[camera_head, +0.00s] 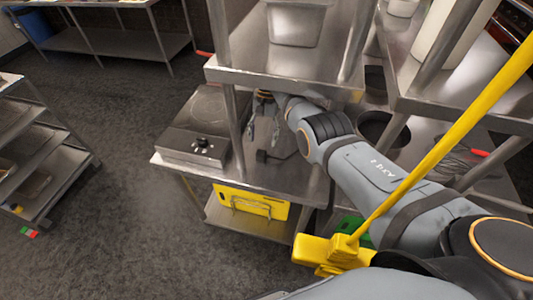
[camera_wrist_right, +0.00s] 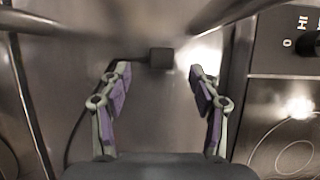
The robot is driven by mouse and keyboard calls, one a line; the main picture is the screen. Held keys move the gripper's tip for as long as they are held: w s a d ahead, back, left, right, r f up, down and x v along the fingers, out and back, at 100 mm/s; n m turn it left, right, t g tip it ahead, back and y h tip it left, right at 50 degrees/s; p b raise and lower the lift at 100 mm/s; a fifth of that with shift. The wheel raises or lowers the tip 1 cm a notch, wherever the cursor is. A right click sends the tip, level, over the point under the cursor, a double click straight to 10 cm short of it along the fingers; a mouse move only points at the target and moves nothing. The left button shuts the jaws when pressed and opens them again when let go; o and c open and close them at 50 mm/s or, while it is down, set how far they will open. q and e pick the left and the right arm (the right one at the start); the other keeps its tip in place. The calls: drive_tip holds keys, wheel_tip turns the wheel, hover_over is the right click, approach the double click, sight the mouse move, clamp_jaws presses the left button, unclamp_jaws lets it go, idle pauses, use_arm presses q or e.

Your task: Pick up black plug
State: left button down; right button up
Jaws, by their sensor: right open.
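The black plug (camera_head: 262,156) lies on the steel table near its front edge. In the right wrist view, the plug (camera_wrist_right: 161,58) is a small dark block with a dark cord leading off to the left and curving down. My right gripper (camera_head: 263,140) is open and empty, reaching over the table with its fingers pointing toward the plug. In the wrist view, the plug shows just beyond and between the two spread fingertips (camera_wrist_right: 159,70), apart from them. My left gripper is not in view.
A hot plate with a black knob (camera_head: 203,142) stands left of the gripper. A steel shelf (camera_head: 240,77) on posts hangs above, close to my arm. Yellow boards (camera_head: 250,203) sit on the lower shelf. A yellow-handled tool (camera_head: 440,150) crosses in front of my right arm.

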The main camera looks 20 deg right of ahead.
sight(261, 154)
drive_tip(key=shift+s+a+f, duration=0.5)
drive_tip(key=shift+a+f, duration=0.2)
drive_tip(key=shift+a, duration=0.05)
drive_tip(key=shift+d+f, duration=0.1)
drive_tip(key=shift+f, duration=0.1)
drive_tip(key=shift+d+f, duration=0.15)
drive_tip(key=shift+f, duration=0.2)
drive_tip(key=b+x, duration=0.1)
drive_tip(key=x, duration=0.3)
drive_tip(key=shift+w+d, duration=0.15)
drive_tip(key=shift+d, duration=0.05)
drive_tip(key=shift+a+f, duration=0.2)
drive_tip(key=shift+f, duration=0.1)
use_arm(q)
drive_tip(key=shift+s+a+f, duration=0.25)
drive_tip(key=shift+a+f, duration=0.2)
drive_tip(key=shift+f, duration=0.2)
use_arm(e)
drive_tip(key=c, duration=1.2)
